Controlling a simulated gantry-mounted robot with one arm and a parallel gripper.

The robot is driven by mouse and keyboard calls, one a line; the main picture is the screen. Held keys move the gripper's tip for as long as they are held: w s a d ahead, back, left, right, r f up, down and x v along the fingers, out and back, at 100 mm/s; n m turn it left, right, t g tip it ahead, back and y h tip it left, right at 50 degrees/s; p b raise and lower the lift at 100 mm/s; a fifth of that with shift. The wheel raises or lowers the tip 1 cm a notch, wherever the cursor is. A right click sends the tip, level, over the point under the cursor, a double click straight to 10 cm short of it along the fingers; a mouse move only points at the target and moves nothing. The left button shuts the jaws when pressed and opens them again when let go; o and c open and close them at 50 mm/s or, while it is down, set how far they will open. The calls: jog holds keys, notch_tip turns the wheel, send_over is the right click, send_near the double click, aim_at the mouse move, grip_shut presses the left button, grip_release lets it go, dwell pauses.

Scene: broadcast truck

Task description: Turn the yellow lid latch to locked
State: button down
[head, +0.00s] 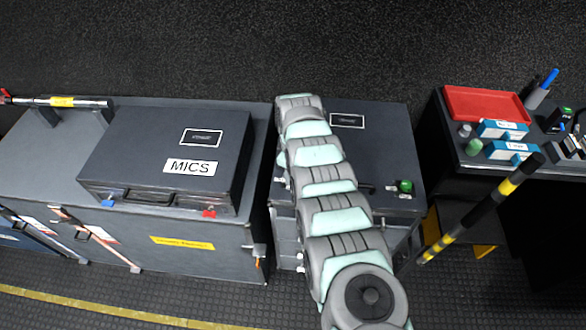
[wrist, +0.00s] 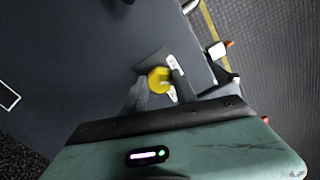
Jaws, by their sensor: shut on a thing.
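The yellow lid latch (wrist: 158,80) shows in the wrist view as a small round knob on a grey plate at the edge of a dark case lid (wrist: 95,65). My gripper (wrist: 160,84) is shut on the latch, with one finger on each side of it. White labels (wrist: 172,62) with small print, too blurred to read, sit beside the knob. In the head view my arm lies over the dark case (head: 385,140) and hides both the gripper and the yellow latch. The latch's exact angle is hard to tell.
A case marked MICS (head: 225,145) with a blue latch and a red latch (head: 209,213) stands left of my arm. A green knob (head: 405,186) is on the right of the middle case. A red tray (head: 485,104) and a striped pole (head: 480,210) are farther right.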

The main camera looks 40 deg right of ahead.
jog(key=m, duration=0.5)
jog(key=shift+a+m, duration=0.1)
jog(key=shift+m, duration=0.2)
jog(key=m+b, duration=0.1)
jog(key=m, duration=0.5)
jog(key=shift+b, duration=0.35)
jog(key=shift+m, duration=0.4)
jog(key=c, duration=1)
grip_release()
jog(key=shift+o, duration=0.2)
notch_tip(320, 180, up, 11)
jog(key=p, duration=0.1)
jog(key=shift+f, duration=0.1)
